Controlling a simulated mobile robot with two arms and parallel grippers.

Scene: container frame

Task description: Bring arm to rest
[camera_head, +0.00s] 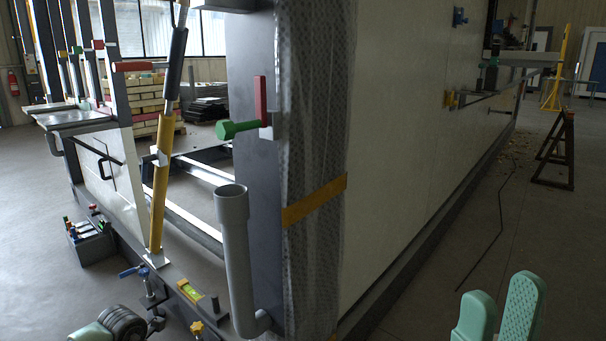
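My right gripper (500,308) shows at the bottom right edge. Its two mint-green fingers point up, with a gap between them and nothing visible in it, over the floor to the right of the container frame. Its arm is out of view. At the bottom left, a mint-green rounded piece (92,332) shows beside a dark ridged round part (122,322). It resembles the fingers of my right gripper, but it is cut off, so I cannot tell whether my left gripper is open or shut.
The container frame has a pale long side wall (410,130) and a grey bent pipe (235,260) at its near corner. A green-handled clamp (238,129) sticks out there. A yellow post (160,185) leans up on the left. A brown trestle (556,150) stands right, with open floor before it.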

